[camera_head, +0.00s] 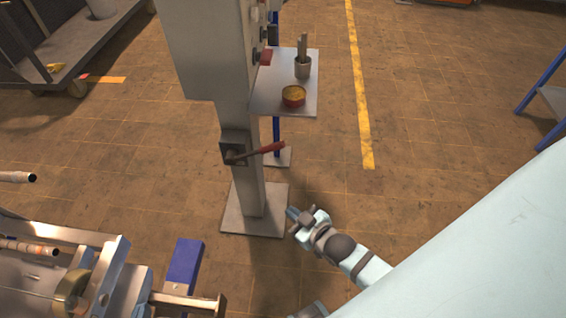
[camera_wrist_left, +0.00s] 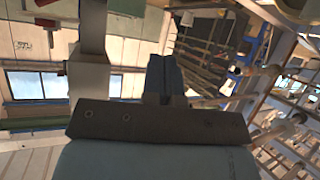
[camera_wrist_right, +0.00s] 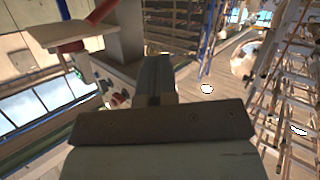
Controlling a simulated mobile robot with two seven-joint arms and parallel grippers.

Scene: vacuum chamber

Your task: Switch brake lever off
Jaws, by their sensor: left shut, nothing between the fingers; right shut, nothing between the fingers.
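The brake lever (camera_head: 262,151) has a red handle and a dark pivot block on the grey post (camera_head: 243,185). Its handle points right and slightly up in the head view. A red bar at the top of the right wrist view looks like this handle (camera_wrist_right: 100,12).
A grey control box (camera_head: 205,60) tops the post. Metal chamber equipment (camera_head: 110,275) fills the lower left.

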